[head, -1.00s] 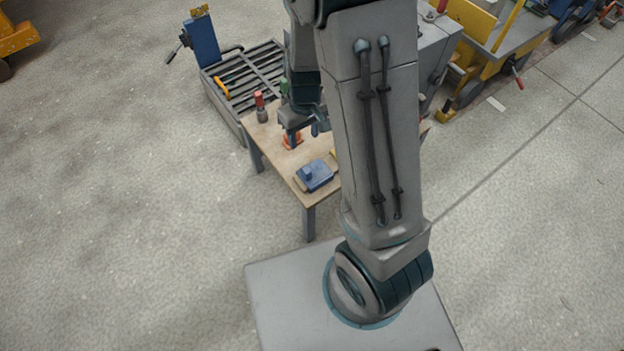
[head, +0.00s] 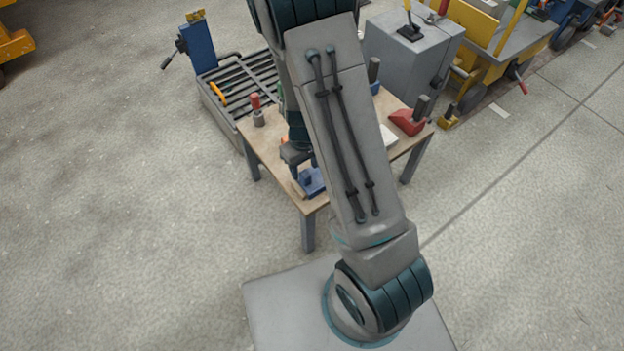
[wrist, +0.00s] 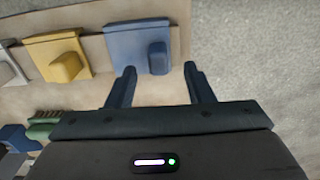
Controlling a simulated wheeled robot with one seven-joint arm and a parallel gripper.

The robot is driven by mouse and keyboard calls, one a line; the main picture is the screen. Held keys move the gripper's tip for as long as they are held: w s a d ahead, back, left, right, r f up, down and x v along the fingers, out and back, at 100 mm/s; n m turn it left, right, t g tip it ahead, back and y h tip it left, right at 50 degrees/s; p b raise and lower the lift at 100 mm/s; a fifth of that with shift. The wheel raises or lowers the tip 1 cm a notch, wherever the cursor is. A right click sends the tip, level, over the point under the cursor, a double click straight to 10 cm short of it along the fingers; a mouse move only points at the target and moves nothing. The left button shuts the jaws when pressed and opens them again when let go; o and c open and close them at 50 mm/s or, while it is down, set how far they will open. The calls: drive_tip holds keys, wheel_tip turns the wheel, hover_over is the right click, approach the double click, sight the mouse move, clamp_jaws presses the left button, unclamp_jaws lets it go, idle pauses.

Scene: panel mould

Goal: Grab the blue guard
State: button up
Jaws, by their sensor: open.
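The blue guard (wrist: 124,48) is a flat blue plate with a raised blue block on it, lying on the wooden table near its edge. In the head view the blue guard (head: 314,183) is at the table's near left corner, partly hidden by my arm. My gripper (wrist: 159,68) is open and empty in the wrist view. Its fingertips point at the guard's near edge, with the raised block between their lines and a little beyond them. In the head view my gripper (head: 297,165) is just over the guard, and its fingers are hard to make out.
A yellow guard (wrist: 57,56) lies left of the blue one, with a grey piece (wrist: 10,68) beyond it. A green brush (wrist: 44,122) lies nearer. On the table (head: 268,150) stand a red-topped tool (head: 257,110) and a red block (head: 406,122). Floor lies past the table edge.

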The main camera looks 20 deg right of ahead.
sight(305, 174)
wheel_tip(305, 174, down, 4)
drive_tip(key=shift+d+f+b, duration=0.1)
drive_tip(key=shift+f+b, duration=0.15)
drive_tip(key=shift+b, duration=0.9)
clamp_jaws()
drive_tip(key=shift+r, duration=0.1)
drive_tip(key=shift+r, duration=0.1)
